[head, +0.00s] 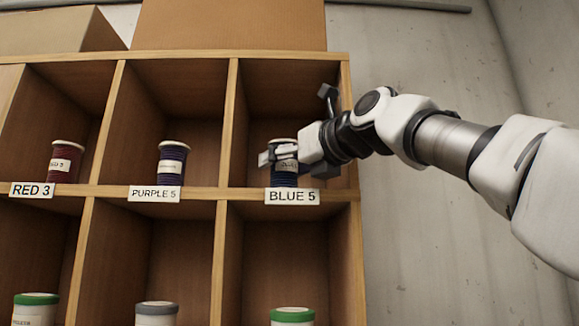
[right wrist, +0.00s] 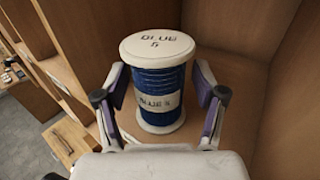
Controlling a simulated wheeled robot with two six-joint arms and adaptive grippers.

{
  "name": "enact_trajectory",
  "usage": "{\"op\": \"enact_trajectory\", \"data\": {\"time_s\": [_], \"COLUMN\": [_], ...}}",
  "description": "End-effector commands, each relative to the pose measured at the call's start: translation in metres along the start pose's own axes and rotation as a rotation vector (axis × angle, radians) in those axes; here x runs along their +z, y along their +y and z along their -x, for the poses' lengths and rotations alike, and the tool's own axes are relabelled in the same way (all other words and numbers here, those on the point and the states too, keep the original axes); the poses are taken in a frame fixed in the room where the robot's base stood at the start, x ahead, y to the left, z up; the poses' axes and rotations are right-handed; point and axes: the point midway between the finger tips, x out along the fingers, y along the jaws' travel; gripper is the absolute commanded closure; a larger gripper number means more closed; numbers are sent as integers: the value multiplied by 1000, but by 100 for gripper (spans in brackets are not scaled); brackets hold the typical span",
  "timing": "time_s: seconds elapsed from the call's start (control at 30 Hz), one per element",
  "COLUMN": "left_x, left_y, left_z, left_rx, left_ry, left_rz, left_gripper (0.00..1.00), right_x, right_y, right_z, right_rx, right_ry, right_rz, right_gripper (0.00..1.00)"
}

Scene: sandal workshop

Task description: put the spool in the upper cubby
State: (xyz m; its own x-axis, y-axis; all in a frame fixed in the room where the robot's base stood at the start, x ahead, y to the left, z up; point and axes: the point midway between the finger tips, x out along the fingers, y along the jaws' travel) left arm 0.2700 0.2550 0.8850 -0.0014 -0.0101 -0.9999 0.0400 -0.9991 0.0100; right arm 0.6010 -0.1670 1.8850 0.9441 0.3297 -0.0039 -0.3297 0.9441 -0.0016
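The blue spool (right wrist: 160,88), with white flanges and a "BLUE 5" top, stands upright on the floor of the upper right cubby. It shows in the head view (head: 284,179) just above the "BLUE 5" label (head: 292,197), partly hidden by my right gripper. My right gripper (right wrist: 160,80) is open, with one finger on each side of the spool. Small gaps seem to show between the finger pads and the spool's body. My left gripper is not in view.
A red spool (head: 67,163) and a purple spool (head: 172,164) stand in the neighbouring upper cubbies. Lidded jars, one with a grey lid (head: 156,308), stand in the lower row. Wooden dividers and the right side wall (head: 348,130) stand close around my right gripper.

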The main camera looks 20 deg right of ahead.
Motion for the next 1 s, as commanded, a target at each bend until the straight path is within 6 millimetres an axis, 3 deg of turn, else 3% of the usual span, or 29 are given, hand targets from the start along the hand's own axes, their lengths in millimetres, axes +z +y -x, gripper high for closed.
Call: {"op": "enact_trajectory", "data": {"time_s": [0.23,0.37,0.47,0.7,0.83,1.0], "left_x": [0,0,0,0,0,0], "left_y": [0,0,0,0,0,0], "left_z": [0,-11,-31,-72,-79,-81], "left_rx": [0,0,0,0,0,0], "left_ry": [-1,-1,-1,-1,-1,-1], "left_rz": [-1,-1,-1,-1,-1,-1], "left_gripper": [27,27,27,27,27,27], "right_x": [1,-2,-6,-6,-2,1], "right_y": [0,0,-1,-1,0,0], "right_z": [1,8,23,85,110,122], "right_rx": [0,1,2,-1,0,-1], "right_ry": [-3,-6,-9,-10,-7,-4], "right_rz": [0,0,1,1,0,-1], "right_gripper": [27,27,27,27,27,27]}}
